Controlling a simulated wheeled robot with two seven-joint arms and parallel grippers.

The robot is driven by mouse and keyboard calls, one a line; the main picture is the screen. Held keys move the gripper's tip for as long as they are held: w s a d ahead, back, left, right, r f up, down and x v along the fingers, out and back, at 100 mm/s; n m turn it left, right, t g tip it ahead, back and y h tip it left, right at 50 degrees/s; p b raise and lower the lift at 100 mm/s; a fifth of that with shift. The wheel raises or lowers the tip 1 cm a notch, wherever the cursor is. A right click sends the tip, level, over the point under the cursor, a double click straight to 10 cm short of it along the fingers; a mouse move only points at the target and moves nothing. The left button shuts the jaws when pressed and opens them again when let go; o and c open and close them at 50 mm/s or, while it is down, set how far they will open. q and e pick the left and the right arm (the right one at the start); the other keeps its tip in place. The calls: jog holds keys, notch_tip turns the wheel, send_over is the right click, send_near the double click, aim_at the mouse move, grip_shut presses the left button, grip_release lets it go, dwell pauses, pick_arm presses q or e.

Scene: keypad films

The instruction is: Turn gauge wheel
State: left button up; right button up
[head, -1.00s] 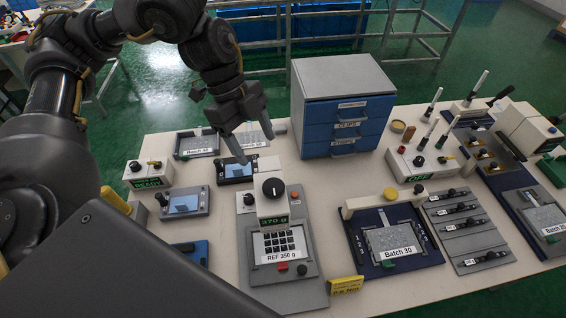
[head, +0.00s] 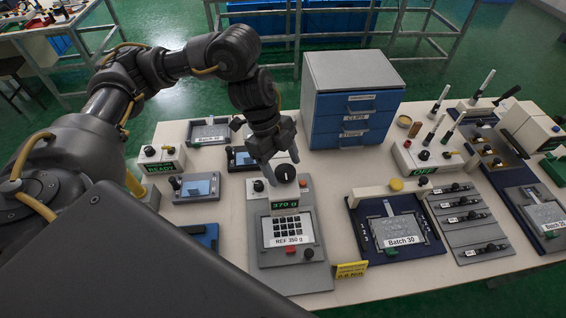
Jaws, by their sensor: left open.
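The gauge (head: 313,254) is a grey box with a black keypad, a red button and a label "REF 350 g". Its green display (head: 286,205) reads 370 g. The gauge wheel (head: 286,174) is a black round knob at its back end. My left gripper (head: 282,170) is open and points down at the wheel, with a fingertip on either side of it in the picture. I cannot tell whether the fingers touch the wheel. The wheel is partly hidden behind the gripper. My right gripper is not in view.
A blue drawer cabinet (head: 347,135) stands behind the gauge to the right. A small screen device (head: 196,188) and a READY box (head: 160,160) lie to the left. A Batch 30 fixture (head: 362,240) and a yellow tag (head: 351,270) are on the right.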

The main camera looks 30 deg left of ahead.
pick_arm(q)
jog(key=shift+s+r, duration=0.1)
jog(key=shift+s, duration=0.1)
jog(key=c, duration=1)
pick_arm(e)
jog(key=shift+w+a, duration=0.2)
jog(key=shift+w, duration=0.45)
